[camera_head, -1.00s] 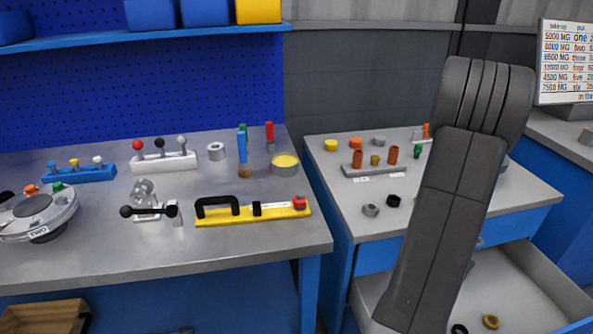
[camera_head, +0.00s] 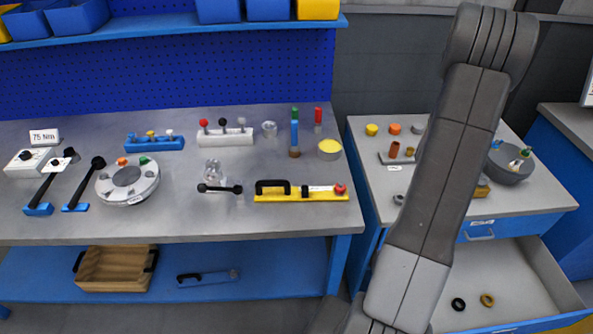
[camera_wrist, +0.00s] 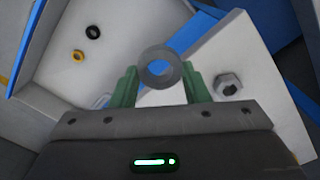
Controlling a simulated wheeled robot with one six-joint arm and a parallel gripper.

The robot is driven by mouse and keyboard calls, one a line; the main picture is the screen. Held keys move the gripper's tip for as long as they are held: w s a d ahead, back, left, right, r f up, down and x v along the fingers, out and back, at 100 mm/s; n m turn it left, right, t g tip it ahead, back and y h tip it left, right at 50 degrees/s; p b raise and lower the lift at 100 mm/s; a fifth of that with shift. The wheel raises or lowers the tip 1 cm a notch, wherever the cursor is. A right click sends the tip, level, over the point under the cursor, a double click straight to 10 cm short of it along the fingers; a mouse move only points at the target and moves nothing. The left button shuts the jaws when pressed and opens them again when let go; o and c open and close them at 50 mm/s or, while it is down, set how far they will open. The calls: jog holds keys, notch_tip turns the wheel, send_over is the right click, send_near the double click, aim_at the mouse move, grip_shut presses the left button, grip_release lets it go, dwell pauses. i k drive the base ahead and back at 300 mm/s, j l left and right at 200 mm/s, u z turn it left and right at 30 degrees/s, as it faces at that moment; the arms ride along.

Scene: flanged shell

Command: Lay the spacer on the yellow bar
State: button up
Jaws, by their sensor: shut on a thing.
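The yellow bar (camera_head: 325,198) lies on the left bench near its front right part in the head view. It carries a black handle, a white label and a red knob. A grey ring, which I take as the spacer (camera_wrist: 143,72), is between the green fingers of my gripper (camera_wrist: 159,80) in the wrist view. The gripper is shut on it, and its round hole faces the camera. In the head view my gripper and the held ring are hidden behind my arm. The yellow bar is not in the wrist view.
A grey nut (camera_wrist: 229,87) lies on the right table's top. Below it, an open drawer (camera_head: 505,265) holds a black ring (camera_head: 458,304) and an ochre ring (camera_head: 487,300). Upright blue, green and red pieces and a yellow-topped tin (camera_head: 329,150) stand behind the bar. Bench space before the bar is clear.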

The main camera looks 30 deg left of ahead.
aim_at(324, 191)
jog(key=k+j+u, duration=0.25)
jog(key=k+j, duration=0.15)
jog(key=j, duration=0.2)
jog(key=k+j+u, duration=0.15)
jog(key=j, duration=0.2)
jog(key=k+j+u, duration=0.15)
jog(key=j, duration=0.2)
